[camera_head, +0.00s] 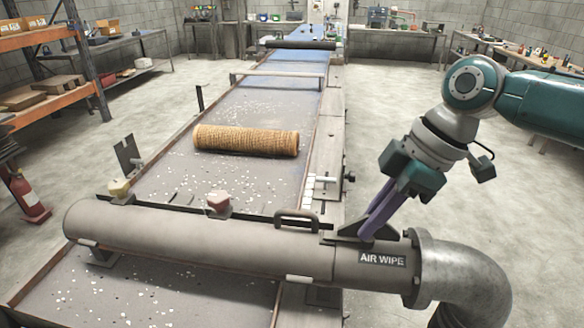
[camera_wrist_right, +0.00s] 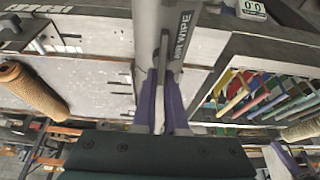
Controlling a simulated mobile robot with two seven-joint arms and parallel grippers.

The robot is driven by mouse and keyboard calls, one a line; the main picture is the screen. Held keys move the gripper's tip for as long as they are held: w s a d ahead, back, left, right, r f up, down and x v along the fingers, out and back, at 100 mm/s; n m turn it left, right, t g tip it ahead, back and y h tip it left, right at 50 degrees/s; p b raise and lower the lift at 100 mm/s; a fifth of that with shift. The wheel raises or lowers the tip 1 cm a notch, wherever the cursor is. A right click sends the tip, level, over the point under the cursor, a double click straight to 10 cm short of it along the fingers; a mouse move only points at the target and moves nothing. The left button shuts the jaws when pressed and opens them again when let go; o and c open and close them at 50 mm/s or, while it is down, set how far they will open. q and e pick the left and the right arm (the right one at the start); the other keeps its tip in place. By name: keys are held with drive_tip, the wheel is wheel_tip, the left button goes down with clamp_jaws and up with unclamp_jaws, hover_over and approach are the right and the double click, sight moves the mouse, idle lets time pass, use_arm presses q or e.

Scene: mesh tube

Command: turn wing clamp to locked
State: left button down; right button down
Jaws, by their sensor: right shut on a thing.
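The wing clamp (camera_head: 348,233) appears as a dark piece on top of the grey pipe, next to the plate lettered AIR WIPE (camera_head: 382,259). My right gripper (camera_head: 370,232) reaches down from the upper right, with its purple fingers shut on the clamp. In the right wrist view, a narrow grey bar (camera_wrist_right: 161,92), apparently the wing, stands between the two purple fingers (camera_wrist_right: 160,100). The fingers hide part of it, and I cannot tell its exact angle. My left gripper is not in view.
The grey pipe (camera_head: 200,238) crosses the conveyor (camera_head: 255,190), with a handle (camera_head: 296,215) left of the clamp and a flanged elbow (camera_head: 460,275) at right. A tan mesh tube (camera_head: 245,140) lies farther back on the belt. Floor beyond the conveyor's right side is clear.

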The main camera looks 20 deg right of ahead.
idle(0.3)
drive_tip(key=c, duration=1)
unclamp_jaws()
drive_tip(key=shift+o, duration=0.2)
drive_tip(key=shift+r, duration=0.1)
drive_tip(key=v, duration=0.9)
drive_tip(key=shift+s+r+b, duration=0.1)
drive_tip(key=shift+r+b, duration=0.25)
drive_tip(key=shift+b, duration=0.05)
